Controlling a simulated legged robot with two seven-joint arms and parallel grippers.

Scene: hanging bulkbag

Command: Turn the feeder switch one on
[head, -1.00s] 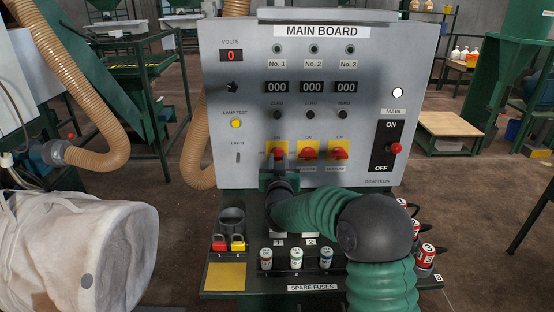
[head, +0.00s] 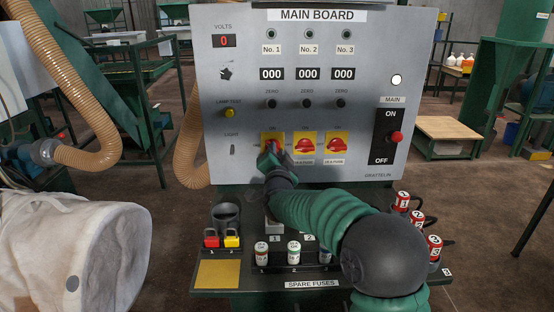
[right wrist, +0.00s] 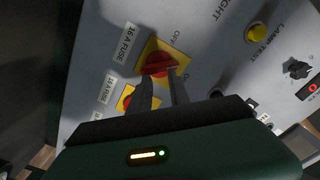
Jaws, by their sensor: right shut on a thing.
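Feeder switch one is a red knob on a yellow plate (head: 264,136), leftmost in the row of three below the No. 1 column. My right gripper (head: 270,158) is shut on this knob and tilted, hiding most of it in the head view. In the right wrist view the red knob (right wrist: 159,65) is at the tips of my right gripper (right wrist: 166,78), with ON and OFF printed beside its plate. I cannot tell the knob's exact angle. My left gripper is out of view.
Switches two (head: 306,143) and three (head: 336,143) sit close to the right. The main switch (head: 396,137) is on the board's right side. A white bag (head: 85,255) hangs at left.

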